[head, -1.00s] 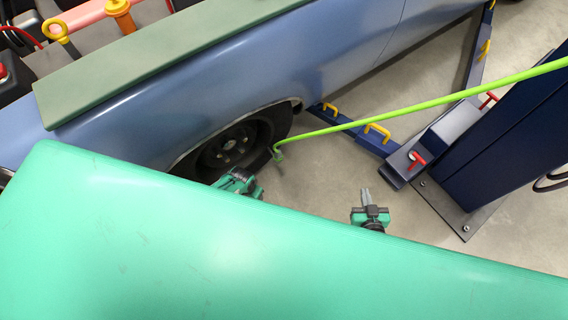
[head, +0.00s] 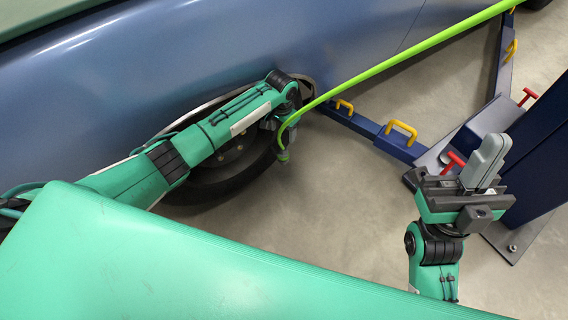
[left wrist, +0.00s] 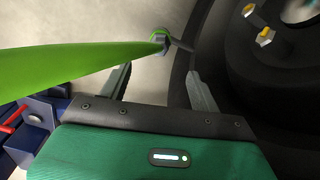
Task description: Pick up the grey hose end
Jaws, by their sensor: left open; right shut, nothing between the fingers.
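A bright green hose (head: 400,58) hangs down from the upper right and bends at its lower end beside the car's wheel. The hose end (head: 283,155) carries a small grey-green fitting. In the left wrist view the hose end (left wrist: 164,43) shows beyond the fingertips, roughly between them, with a short grey stub. My left gripper (left wrist: 159,73) is open and empty, apart from the end. In the head view it is mostly hidden behind its wrist and the hose. My right gripper (head: 487,160) is shut and empty at the right, pointing up.
A blue car (head: 180,65) fills the upper left, its dark wheel (head: 215,180) close to my left gripper. A blue lift arm (head: 365,127) with yellow handles and a dark blue post (head: 545,135) stand right. Grey floor (head: 340,200) is clear between.

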